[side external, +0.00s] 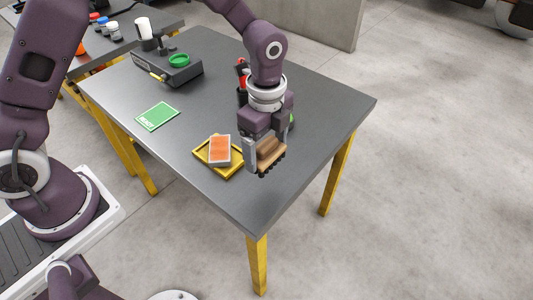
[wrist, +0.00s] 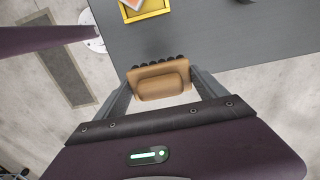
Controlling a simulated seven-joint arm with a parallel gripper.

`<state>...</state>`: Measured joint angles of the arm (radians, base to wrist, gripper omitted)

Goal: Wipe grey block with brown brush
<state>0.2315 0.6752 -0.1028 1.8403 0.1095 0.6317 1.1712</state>
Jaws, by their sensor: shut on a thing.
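My gripper (side external: 264,156) is shut on the brown brush (side external: 271,152), fingers on either side of its wooden body. The brush's dark bristles point down, and it is beside the right edge of the yellow tray (side external: 207,164); I cannot tell how far above the table it is. In the wrist view the brush (wrist: 160,82) sits between both fingers. A block with an orange top and pale grey sides (side external: 219,150) lies in the tray. Only part of the tray (wrist: 150,14) and a bit of the block show in the wrist view.
A green card (side external: 158,116) lies left of the tray. A dark box with a green ring (side external: 168,67) stands at the table's far left. A red and black item (side external: 241,76) is partly hidden behind my arm. The table's front corner is clear.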

